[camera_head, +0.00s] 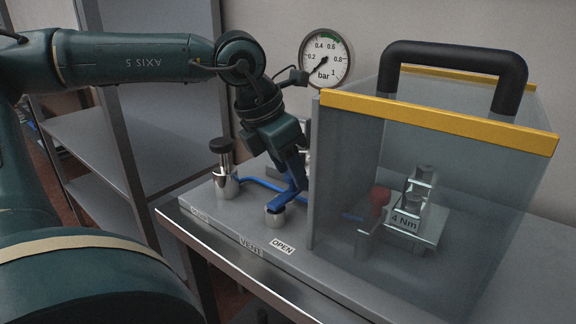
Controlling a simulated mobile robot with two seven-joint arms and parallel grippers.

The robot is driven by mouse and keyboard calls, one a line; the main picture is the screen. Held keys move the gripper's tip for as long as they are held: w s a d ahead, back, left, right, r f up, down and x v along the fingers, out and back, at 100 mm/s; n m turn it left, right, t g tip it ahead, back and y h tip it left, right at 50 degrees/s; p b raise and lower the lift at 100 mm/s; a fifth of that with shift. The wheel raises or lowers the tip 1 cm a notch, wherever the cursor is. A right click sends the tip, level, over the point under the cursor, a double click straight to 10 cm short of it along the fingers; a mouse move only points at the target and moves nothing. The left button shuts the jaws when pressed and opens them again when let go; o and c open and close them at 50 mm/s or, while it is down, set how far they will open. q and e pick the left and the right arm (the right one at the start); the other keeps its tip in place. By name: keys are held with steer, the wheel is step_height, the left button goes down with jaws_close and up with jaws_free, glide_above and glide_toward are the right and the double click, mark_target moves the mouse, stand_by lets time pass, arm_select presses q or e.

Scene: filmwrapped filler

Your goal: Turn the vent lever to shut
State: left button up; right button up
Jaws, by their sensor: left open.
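The vent lever (283,202) looks blue and sits on a short metal post on the grey bench plate, behind the OPEN label (283,247). My left gripper (294,185) points down at the lever from above, with its jaws apart. A blue part of the gripper overlaps the lever, so I cannot tell whether they touch. The VENT label (250,245) lies left of OPEN, and another label (199,213), hard to read, is further left. My right gripper is out of view.
A clear guard box (440,240) with yellow edges and a black handle (455,58) stands close to the right. Inside are a red knob (380,196) and a 4 Nm block (407,222). A black-topped metal fitting (224,172) stands left. A gauge (326,58) is behind.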

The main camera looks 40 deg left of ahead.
arm_select(q)
steer(key=p+v, duration=0.2)
steer(key=v, duration=1.1)
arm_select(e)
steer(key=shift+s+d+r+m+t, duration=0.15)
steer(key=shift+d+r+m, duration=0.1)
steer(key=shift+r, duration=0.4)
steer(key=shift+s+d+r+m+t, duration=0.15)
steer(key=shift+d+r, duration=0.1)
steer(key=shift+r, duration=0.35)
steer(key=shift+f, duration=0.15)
